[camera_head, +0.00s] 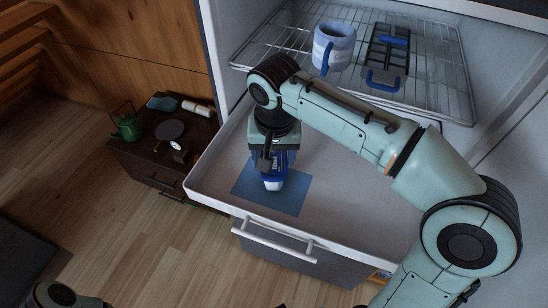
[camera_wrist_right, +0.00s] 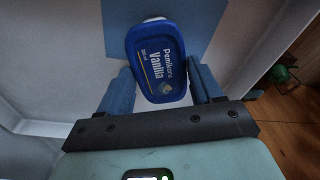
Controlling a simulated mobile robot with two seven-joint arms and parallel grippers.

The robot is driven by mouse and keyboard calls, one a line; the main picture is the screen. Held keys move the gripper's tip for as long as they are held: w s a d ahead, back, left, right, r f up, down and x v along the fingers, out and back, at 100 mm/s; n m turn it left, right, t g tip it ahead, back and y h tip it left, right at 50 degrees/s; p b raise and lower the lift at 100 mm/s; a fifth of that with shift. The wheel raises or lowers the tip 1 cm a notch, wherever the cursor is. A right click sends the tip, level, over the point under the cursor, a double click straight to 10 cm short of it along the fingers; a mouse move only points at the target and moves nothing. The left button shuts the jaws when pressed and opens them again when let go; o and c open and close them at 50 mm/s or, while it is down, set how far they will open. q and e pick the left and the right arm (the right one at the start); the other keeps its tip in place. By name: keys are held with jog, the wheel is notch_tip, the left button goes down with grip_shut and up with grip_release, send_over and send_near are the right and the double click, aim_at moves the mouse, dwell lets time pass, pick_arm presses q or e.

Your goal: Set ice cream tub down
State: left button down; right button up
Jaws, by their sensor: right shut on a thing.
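The ice cream tub (camera_wrist_right: 160,62) is blue with a white "Vanilla" label. In the head view the tub (camera_head: 273,184) is low in the open drawer, over a flat blue mat (camera_head: 292,201). My right gripper (camera_head: 272,168) points down into the drawer and is shut on the tub. In the right wrist view the gripper's fingers (camera_wrist_right: 162,84) stand on either side of the tub, and the mat (camera_wrist_right: 196,22) shows behind it. I cannot tell whether the tub touches the mat. My left gripper is out of view; only a piece of my left arm shows at the bottom left.
The white drawer (camera_head: 345,232) has raised walls and is otherwise bare. Above it a wire shelf (camera_head: 262,52) holds a striped mug (camera_head: 333,47) and a dark tray with blue parts (camera_head: 388,52). A dark low cabinet (camera_head: 150,158) with small items, including a green watering can (camera_head: 127,125), stands left.

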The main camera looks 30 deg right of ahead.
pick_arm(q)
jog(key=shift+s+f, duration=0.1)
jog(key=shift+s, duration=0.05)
pick_arm(e)
jog(key=shift+f, duration=0.4)
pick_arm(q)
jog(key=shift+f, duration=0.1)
pick_arm(e)
jog(key=shift+f, duration=0.1)
jog(key=o, duration=1.5)
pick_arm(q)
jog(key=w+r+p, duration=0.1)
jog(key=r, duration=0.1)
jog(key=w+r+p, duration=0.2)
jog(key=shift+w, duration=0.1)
pick_arm(e)
jog(key=r, duration=0.4)
jog(key=s+r, duration=0.1)
jog(key=r, duration=0.7)
jog(key=shift+s+a+r, duration=0.1)
jog(key=shift+s+a, duration=0.05)
jog(key=shift+a, duration=0.15)
